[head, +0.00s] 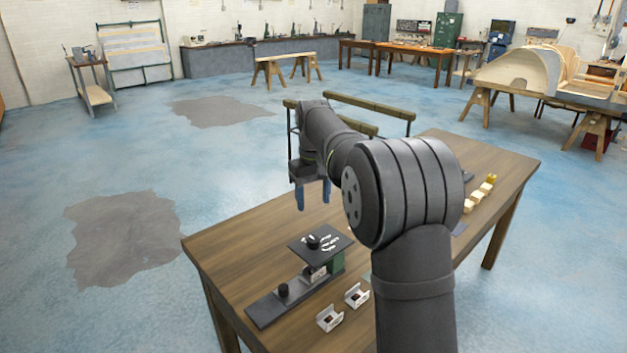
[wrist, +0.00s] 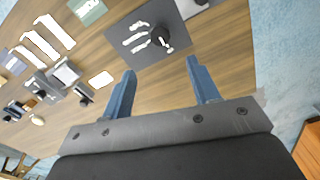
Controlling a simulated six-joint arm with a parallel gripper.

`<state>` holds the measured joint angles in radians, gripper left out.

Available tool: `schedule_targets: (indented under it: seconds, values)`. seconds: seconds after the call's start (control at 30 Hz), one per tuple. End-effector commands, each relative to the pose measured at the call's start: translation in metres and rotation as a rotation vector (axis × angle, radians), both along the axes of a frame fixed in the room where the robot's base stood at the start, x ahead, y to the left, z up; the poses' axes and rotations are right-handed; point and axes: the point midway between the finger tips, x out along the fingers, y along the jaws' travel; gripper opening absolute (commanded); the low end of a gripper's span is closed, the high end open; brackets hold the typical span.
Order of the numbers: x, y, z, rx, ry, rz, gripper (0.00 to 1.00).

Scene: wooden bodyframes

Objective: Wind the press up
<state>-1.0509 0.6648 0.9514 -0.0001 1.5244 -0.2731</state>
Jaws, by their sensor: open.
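In the wrist view the plate (wrist: 183,42) and the knob (wrist: 163,40) lie just beyond the fingertips. My gripper (head: 313,196) is above and behind the press, pointing down, its blue fingers apart. In the wrist view my gripper (wrist: 161,70) is open, with nothing between the fingers. A second black knob (head: 283,289) sits on the base's near end.
Several pale blocks (head: 482,193) stand near the table's right side, past my arm. The table's left part is clear.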

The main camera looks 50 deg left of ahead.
Motion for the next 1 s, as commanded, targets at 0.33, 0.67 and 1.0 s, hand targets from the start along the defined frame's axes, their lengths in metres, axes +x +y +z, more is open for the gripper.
schedule_targets:
  seconds: [0.33,0.67,1.0]
  values:
    - [0.000,0.000,0.048,0.001,0.000,0.000,0.55]
    - [0.000,0.000,0.051,0.000,0.000,0.000,0.55]
    - [0.000,0.000,0.050,0.000,0.000,0.000,0.55]
